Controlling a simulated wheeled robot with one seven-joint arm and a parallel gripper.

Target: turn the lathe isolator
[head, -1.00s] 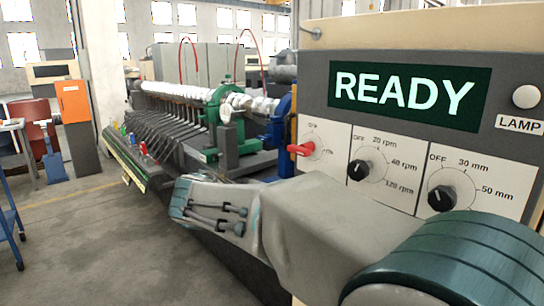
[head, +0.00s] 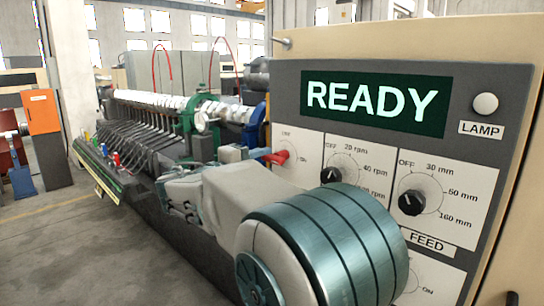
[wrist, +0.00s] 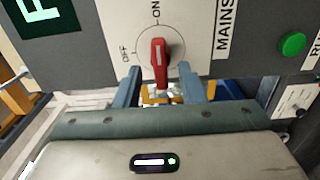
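The lathe isolator is a red handle (wrist: 158,62) on a round white dial marked ON and OFF, beside the word MAINS. In the wrist view its long side runs up and down, roughly in line with the ON mark; the handle also stands out towards the camera. In the head view the red handle (head: 276,157) shows at the panel's left edge. My gripper (wrist: 161,76) is open, with one blue-grey finger on each side of the handle's near end. Gaps show on both sides, and I see no contact. In the head view my gripper (head: 259,152) reaches the handle from the left.
The grey panel (head: 463,82) has a READY screen (head: 373,101), a lamp (head: 485,105) and black rpm and feed knobs (head: 411,202). A green button (wrist: 292,44) is right of MAINS in the wrist view. The lathe (head: 165,108) with its crankshaft stands behind; open floor lies left.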

